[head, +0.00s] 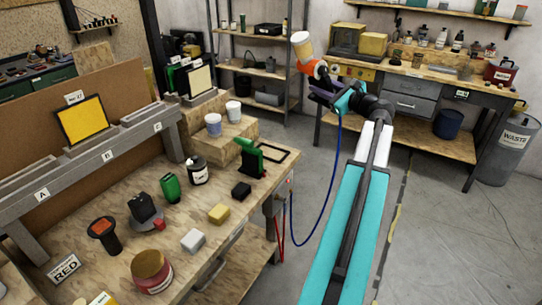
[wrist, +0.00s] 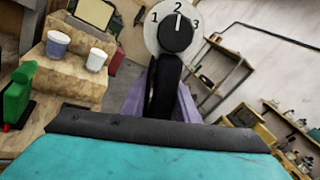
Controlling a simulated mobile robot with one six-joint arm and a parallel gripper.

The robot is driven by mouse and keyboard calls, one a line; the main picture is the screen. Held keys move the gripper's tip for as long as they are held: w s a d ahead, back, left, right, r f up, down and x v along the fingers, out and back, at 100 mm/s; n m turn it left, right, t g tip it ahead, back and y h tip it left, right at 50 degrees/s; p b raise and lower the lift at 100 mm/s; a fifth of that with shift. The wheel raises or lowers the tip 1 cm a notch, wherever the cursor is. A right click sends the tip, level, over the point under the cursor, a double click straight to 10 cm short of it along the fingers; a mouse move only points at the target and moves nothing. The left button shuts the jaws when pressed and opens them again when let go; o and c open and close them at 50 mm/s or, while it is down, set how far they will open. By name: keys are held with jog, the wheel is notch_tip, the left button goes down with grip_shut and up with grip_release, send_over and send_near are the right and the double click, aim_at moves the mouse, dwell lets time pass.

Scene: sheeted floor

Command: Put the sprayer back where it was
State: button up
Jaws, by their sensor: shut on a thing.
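The sprayer (head: 304,50) has a cream cup on top and an orange body. It is held up in the air over the aisle, beyond the bench's far right end. My gripper (head: 321,86), with purple fingers, is shut on it from below. In the wrist view the sprayer (wrist: 178,33) shows a round pale dial plate marked 1, 2, 3, with a black knob and black handle. The purple fingers of my gripper (wrist: 164,95) lie on both sides of that handle. The sprayer's nozzle is hidden or too small to tell.
A metal shelf (head: 262,75) stands behind; a workbench (head: 420,95) is at the right. The floor between is clear.

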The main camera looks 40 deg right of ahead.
jog(key=w+a+f+y+b, duration=0.4)
jog(key=w+a+f+y, duration=0.3)
jog(key=w+a+f, duration=0.3)
jog(key=w+f, duration=0.4)
jog(key=shift+a+m+b, duration=0.15)
jog(key=shift+m+b, duration=0.15)
jog(key=shift+b, duration=0.05)
jog(key=shift+f, duration=0.1)
notch_tip(320, 180, down, 6)
jog(key=shift+f+p, duration=0.35)
jog(key=shift+f, duration=1.55)
jog(key=shift+f, duration=0.1)
jog(key=o, duration=0.7)
jog(key=shift+c, duration=0.2)
